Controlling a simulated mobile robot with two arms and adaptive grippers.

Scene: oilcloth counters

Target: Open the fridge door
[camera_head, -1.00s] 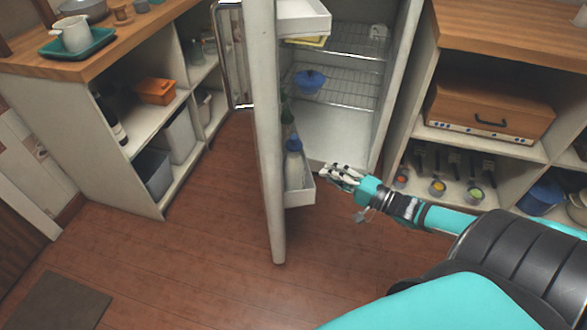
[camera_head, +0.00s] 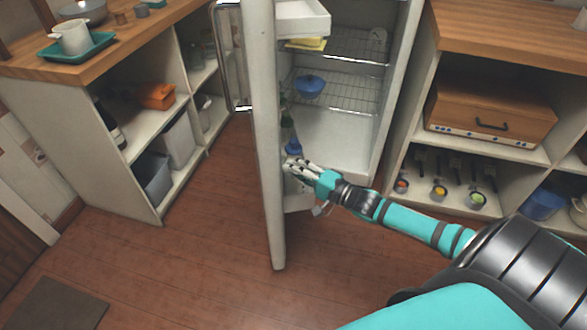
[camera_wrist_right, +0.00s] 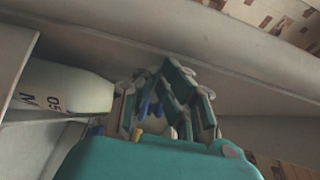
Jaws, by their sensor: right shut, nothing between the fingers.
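The fridge door (camera_head: 265,130) stands wide open, seen nearly edge-on in the head view. Its long metal handle (camera_head: 228,60) is on the far left side, away from my gripper. The fridge interior (camera_head: 335,135) shows wire racks and a white floor. My right gripper (camera_head: 290,168) is shut and empty at the door's inner side, by the lower door shelf (camera_head: 300,202). In the wrist view the gripper fingers (camera_wrist_right: 172,105) are close to the door's inner face, beside a white bottle (camera_wrist_right: 70,88). Whether they touch the door I cannot tell. My left gripper is not in view.
A blue bowl (camera_head: 309,86) sits on a fridge rack. An open shelf unit (camera_head: 150,120) stands left of the door, with clear wooden floor (camera_head: 180,270) in front. A right-hand counter (camera_head: 510,40) holds a wooden box (camera_head: 490,108) beneath it.

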